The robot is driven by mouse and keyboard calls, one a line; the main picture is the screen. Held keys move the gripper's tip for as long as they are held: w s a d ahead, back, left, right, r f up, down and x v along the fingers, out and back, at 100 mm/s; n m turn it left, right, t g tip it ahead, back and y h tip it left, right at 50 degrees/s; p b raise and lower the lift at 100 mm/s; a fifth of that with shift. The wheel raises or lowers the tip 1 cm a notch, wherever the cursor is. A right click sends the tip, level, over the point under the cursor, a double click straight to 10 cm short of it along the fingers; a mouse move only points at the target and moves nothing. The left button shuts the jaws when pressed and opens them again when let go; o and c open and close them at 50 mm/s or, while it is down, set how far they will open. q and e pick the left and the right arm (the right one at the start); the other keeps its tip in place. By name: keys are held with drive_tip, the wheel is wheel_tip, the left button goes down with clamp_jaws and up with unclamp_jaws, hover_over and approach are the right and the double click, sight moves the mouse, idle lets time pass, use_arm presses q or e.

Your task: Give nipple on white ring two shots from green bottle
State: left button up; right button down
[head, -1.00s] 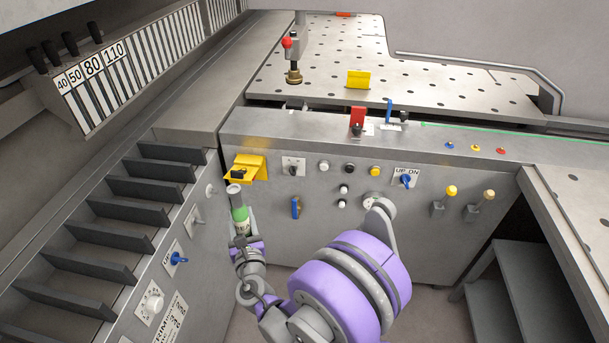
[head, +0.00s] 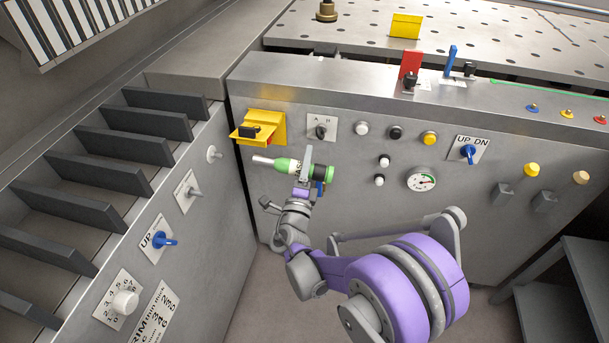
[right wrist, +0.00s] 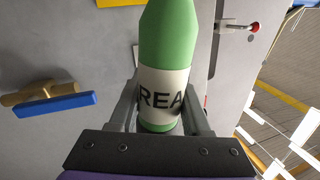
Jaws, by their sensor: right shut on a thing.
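My right gripper (head: 303,172) is shut on the green bottle (head: 283,165) in front of the machine's front panel. My left gripper is out of view.
A yellow bracket (head: 262,128) juts from the front panel just above the nozzle. A blue handle (head: 319,188) is close behind the gripper. A blue UP switch (head: 164,240) and a white dial (head: 124,303) project from the side panel. Open space lies before the panels.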

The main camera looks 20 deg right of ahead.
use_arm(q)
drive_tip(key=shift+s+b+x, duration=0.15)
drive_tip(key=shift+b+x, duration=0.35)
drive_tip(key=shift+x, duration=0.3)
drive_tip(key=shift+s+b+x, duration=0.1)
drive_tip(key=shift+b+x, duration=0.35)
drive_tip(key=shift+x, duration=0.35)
use_arm(e)
drive_tip(key=w+a+f+n, duration=0.1)
drive_tip(key=w+a, duration=0.5)
drive_tip(key=shift+w+a+f+h, duration=0.15)
drive_tip(key=shift+a+h, duration=0.15)
drive_tip(key=shift+w+a, duration=0.4)
drive_tip(key=shift+a, duration=0.35)
drive_tip(key=shift+d, duration=0.1)
idle(0.4)
drive_tip(key=shift+s+d, duration=0.6)
drive_tip(key=shift+d, duration=0.2)
drive_tip(key=shift+w+a, duration=0.1)
drive_tip(key=shift+a, duration=0.05)
idle(0.3)
drive_tip(key=shift+w+a, duration=0.2)
drive_tip(key=shift+a, duration=0.15)
